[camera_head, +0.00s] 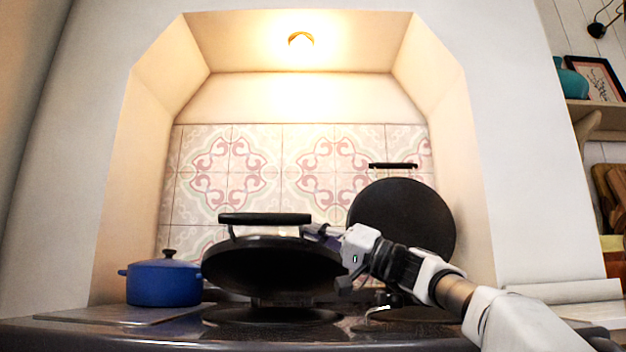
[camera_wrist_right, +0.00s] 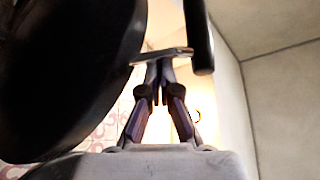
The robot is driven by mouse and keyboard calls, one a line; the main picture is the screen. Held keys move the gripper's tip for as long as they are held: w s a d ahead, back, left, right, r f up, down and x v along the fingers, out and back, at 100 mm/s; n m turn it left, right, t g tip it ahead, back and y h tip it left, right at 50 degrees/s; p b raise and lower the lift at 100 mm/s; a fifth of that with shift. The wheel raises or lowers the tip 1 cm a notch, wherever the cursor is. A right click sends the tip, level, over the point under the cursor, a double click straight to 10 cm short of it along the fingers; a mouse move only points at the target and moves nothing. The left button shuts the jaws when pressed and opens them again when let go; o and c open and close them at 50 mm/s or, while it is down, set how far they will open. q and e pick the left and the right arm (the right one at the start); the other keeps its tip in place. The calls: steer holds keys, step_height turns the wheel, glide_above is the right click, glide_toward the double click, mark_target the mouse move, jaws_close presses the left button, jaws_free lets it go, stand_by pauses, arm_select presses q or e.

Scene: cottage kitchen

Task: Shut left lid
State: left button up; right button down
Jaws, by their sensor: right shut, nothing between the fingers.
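The left lid (camera_head: 275,267) is a round black hob cover, tilted partly open above the left hotplate (camera_head: 270,315). Its black bar handle (camera_head: 264,218) stands along its upper edge on metal brackets. My right gripper (camera_head: 308,232) is at the right end of this handle, with its fingers shut and nothing between them. In the right wrist view the shut fingertips (camera_wrist_right: 160,66) are at a metal bracket (camera_wrist_right: 165,56) between the dark lid (camera_wrist_right: 65,75) and the handle (camera_wrist_right: 198,35); whether they touch it I cannot tell. My left gripper is not in view.
The right lid (camera_head: 403,215) stands upright against the tiled wall, with its own handle (camera_head: 393,165) on top. A blue pot (camera_head: 163,283) with a lid sits on the stove's left side. The alcove walls close in on both sides.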

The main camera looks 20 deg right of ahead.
steer(key=v, duration=1.2)
